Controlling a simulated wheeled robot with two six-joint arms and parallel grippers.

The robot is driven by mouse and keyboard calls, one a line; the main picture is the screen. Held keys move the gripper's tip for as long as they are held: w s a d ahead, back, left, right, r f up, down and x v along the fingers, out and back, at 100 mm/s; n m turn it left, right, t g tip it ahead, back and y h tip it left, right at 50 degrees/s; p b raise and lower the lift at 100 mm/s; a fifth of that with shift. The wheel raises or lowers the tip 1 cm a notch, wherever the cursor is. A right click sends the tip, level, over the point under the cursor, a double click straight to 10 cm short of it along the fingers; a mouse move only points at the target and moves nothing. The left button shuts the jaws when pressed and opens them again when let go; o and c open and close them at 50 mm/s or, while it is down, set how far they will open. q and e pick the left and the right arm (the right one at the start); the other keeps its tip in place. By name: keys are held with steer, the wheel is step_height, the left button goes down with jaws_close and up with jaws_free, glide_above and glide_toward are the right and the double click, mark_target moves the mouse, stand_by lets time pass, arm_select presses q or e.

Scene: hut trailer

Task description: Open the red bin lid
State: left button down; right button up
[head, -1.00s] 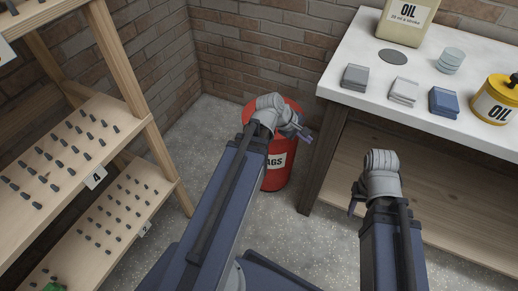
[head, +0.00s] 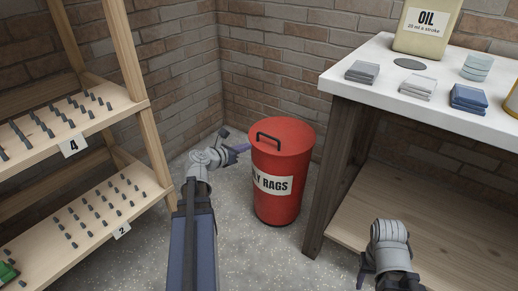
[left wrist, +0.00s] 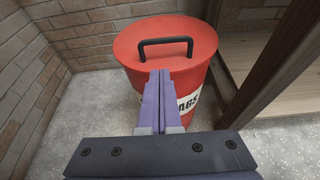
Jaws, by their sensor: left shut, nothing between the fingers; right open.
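The red bin (head: 277,205) stands on the floor in the corner, with a label ending in "RAGS" on its front. Its red lid (head: 290,135) is down and has a black bar handle (head: 268,139). In the left wrist view the lid (left wrist: 190,38) and handle (left wrist: 166,46) are ahead of the fingers. My left gripper (head: 243,147) is left of the bin, its fingers pointing at the lid's near-left side. In the left wrist view its fingers (left wrist: 160,75) are together and empty, just short of the handle. My right gripper (head: 364,270) is low at the right, away from the bin.
A white-topped table (head: 385,70) with an oil can (head: 427,28) and folded cloths (head: 416,86) stands right of the bin. Its dark leg (head: 333,165) is close to the bin. A wooden shelf (head: 125,75) with pegs is at left. Brick walls are behind.

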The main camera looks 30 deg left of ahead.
arm_select(q)
steer(key=b, duration=0.3)
glide_toward(261, 141)
steer(key=w+d, duration=0.3)
steer(key=shift+w+d+r, duration=0.1)
steer(key=shift+w+d, duration=0.05)
steer(key=shift+w, duration=0.75)
steer(key=shift+r, duration=0.1)
